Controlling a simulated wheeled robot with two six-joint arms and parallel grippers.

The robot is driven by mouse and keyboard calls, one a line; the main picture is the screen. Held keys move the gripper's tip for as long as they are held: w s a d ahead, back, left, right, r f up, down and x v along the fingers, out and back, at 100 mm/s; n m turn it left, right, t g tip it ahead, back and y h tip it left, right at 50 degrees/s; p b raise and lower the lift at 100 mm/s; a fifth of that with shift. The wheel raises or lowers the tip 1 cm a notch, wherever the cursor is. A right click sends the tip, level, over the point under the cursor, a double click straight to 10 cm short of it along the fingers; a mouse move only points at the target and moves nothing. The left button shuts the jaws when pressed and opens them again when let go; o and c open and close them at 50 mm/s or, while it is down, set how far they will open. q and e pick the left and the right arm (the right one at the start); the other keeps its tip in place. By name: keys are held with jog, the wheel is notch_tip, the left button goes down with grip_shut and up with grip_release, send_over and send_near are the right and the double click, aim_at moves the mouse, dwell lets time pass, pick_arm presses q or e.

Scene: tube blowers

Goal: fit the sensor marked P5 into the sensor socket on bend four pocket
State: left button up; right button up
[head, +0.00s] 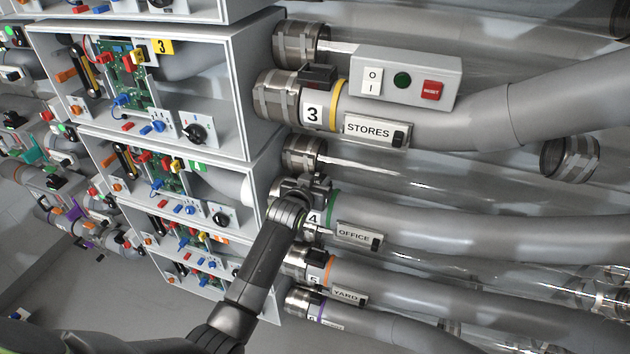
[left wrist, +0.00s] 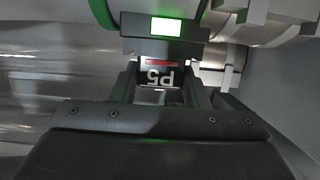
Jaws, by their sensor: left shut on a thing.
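My left gripper (head: 308,186) is at bend four, the grey pipe (head: 400,225) with a green ring, a "4" label and an OFFICE plate. It is shut on the sensor marked P5 (left wrist: 158,76), a dark block with a red stripe, its lettering upside down in the left wrist view. Directly beyond the sensor is a dark housing (left wrist: 190,34) with a lit green window (left wrist: 166,25), beside the green ring. The sensor looks up against this housing; I cannot tell how deep it sits. The socket opening is hidden. My right gripper is not in view.
Above is bend three (head: 400,112) with a STORES plate (head: 370,130) and a switch box (head: 405,78) with a red RESET button. Below is the YARD bend (head: 385,299). Open white cabinets (head: 225,135) with boards and knobs stand left of the pipes.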

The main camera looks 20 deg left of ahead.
pick_arm(q)
jog(key=shift+f, duration=0.25)
jog(key=o, duration=1.1)
jog(key=b+v, duration=0.3)
jog(key=v, duration=1.4)
jog(key=shift+s+d, duration=0.1)
jog(key=shift+s, duration=0.15)
